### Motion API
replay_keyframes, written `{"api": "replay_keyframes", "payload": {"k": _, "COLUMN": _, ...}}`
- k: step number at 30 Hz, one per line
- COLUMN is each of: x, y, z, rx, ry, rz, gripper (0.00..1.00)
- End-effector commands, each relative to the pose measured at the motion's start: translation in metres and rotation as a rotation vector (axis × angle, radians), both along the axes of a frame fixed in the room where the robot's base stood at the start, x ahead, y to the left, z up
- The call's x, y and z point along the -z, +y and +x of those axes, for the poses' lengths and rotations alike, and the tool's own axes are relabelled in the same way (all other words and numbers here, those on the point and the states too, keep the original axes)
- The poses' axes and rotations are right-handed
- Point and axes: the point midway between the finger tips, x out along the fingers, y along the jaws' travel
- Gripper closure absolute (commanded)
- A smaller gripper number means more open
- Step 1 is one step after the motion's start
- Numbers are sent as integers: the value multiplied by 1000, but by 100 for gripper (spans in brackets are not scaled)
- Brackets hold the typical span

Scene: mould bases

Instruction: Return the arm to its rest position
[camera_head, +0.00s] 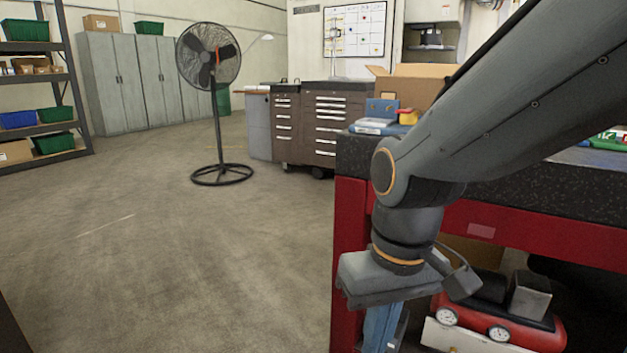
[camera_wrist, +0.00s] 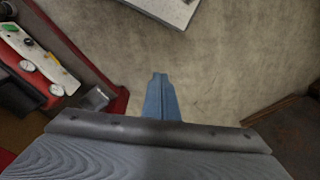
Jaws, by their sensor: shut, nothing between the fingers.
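My arm reaches in from the upper right in the head view and bends down in front of the red workbench (camera_head: 349,235). My gripper (camera_head: 378,340) points down beside the bench's left end, its blue fingers partly cut off by the lower edge. In the wrist view my gripper (camera_wrist: 158,78) shows its blue fingers closed together with nothing between them. Bare concrete floor (camera_wrist: 215,60) lies below the fingertips.
A red compressor (camera_head: 505,322) sits under the bench, close right of my gripper. Boxes, including a cardboard box (camera_head: 412,88), stand on the bench top. A pedestal fan (camera_head: 217,120) stands further back. The floor to the left (camera_head: 180,270) is open.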

Motion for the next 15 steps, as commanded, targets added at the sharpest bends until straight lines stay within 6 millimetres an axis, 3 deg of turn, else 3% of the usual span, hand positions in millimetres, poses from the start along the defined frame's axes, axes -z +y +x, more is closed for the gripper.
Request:
{"api": "replay_keyframes", "payload": {"k": 2, "x": -2, "y": -8, "z": -14, "rx": 1, "ry": 13, "rz": -30, "gripper": 100}}
{"api": "replay_keyframes", "payload": {"k": 15, "x": -36, "y": -29, "z": -8, "rx": 79, "ry": 17, "rz": -43, "gripper": 100}}
